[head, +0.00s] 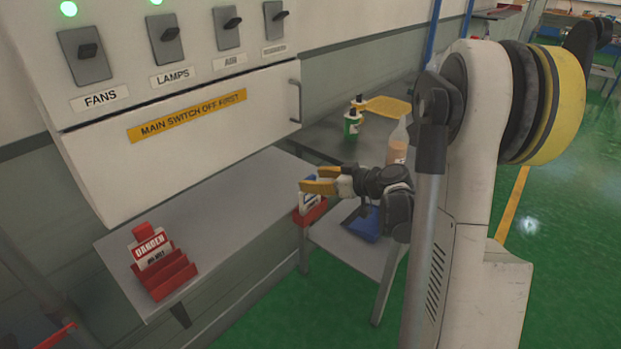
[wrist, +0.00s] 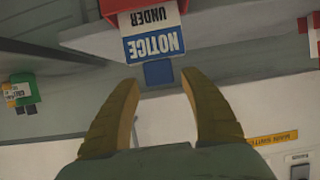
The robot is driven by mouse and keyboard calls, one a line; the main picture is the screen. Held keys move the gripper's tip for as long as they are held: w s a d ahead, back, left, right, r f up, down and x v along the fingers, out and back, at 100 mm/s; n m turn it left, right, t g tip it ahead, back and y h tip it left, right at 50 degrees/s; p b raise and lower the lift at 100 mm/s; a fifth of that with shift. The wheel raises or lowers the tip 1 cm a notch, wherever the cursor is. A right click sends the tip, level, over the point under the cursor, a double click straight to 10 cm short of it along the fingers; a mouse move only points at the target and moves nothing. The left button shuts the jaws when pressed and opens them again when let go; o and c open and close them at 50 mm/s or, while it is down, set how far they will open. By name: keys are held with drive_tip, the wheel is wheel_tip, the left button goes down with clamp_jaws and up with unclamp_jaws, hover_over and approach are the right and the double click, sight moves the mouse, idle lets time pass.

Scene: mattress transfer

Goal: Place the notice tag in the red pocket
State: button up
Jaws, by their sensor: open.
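The notice tag (wrist: 152,35) is white and blue with a blue tab. It stands in a small red pocket (head: 310,214) at the right end of the grey shelf; its blue and white edge shows in the head view (head: 308,198). My gripper (head: 312,180) has yellow fingers, open and empty, at the top of that tag. In the wrist view, the fingertips (wrist: 160,80) lie either side of the tag's tab; I cannot tell whether they touch. A stepped red rack (head: 172,281) holding a red and white danger tag (head: 150,248) stands at the shelf's left end.
A white switch cabinet (head: 200,140) with a handle overhangs the shelf (head: 215,215). The shelf's middle is clear.

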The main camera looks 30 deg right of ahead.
drive_tip(key=p+v, duration=0.3)
drive_tip(key=v, duration=0.7)
drive_tip(key=s+a+r+m+g, duration=0.1)
drive_tip(key=s+a+g, duration=0.1)
drive_tip(key=a, duration=0.5)
drive_tip(key=s+a+r+m+g, duration=0.1)
drive_tip(key=s+a+g, duration=0.1)
drive_tip(key=a, duration=0.5)
drive_tip(key=s+a+r+m+g+h, duration=0.1)
drive_tip(key=s+a+h, duration=0.3)
drive_tip(key=s, duration=0.9)
drive_tip(key=a+r+m, duration=0.1)
drive_tip(key=a, duration=0.2)
drive_tip(key=shift+a+g+h, duration=0.3)
drive_tip(key=shift+a, duration=0.1)
drive_tip(key=shift+s, duration=0.1)
